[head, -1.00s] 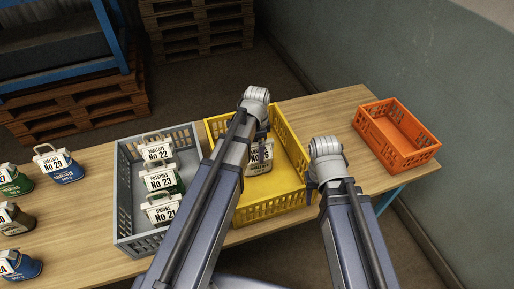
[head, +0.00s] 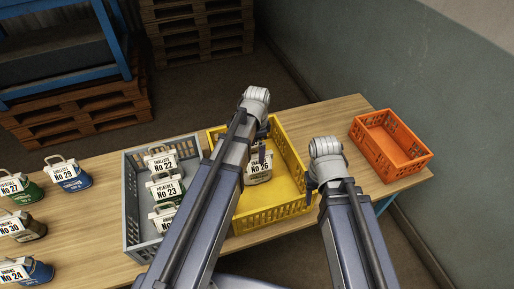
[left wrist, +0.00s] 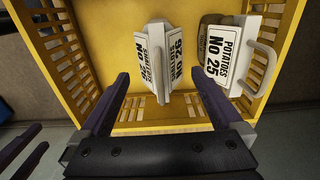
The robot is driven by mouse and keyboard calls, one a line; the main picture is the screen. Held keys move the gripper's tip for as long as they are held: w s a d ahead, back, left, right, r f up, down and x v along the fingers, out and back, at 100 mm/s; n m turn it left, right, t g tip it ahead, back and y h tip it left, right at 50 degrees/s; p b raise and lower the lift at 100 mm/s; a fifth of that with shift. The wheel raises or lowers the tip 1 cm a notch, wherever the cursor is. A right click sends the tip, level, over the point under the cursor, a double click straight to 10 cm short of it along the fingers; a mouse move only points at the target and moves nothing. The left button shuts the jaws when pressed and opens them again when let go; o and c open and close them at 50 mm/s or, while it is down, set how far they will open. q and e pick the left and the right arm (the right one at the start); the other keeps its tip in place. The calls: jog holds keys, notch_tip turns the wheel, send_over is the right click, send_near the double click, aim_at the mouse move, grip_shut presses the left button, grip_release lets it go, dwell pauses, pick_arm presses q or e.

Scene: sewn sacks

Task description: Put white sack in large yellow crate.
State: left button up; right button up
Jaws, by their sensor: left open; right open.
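The large yellow crate (head: 292,150) stands on the table. The white sack (head: 259,172) labelled No 26 rests inside it, with its label showing; its handle is partly hidden by my left gripper. In the left wrist view the sack (left wrist: 158,62) lies between the spread fingers of my left gripper (left wrist: 162,78), which is open and not closed on it. In the head view my left gripper (head: 263,143) is over the crate at the sack. My right gripper (head: 312,188) is open beside the crate's right wall, mostly hidden by its own wrist.
A sack labelled Potatoes No 25 (left wrist: 230,55) is also in the yellow crate, hidden in the head view by my left arm. A grey crate (head: 136,220) with several sacks stands left of it. An orange crate (head: 395,165) is at the right. Several sacks stand at the table's left.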

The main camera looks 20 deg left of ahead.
pick_arm(q)
notch_tip(320, 180, up, 6)
jog(key=p, duration=0.4)
jog(key=shift+p, duration=0.35)
jog(key=s+d+n+y, duration=0.1)
jog(key=s+d+n, duration=0.6)
jog(key=s+d, duration=0.3)
jog(key=s, duration=0.4)
jog(key=shift+s+d, duration=0.15)
jog(key=shift+d, duration=0.1)
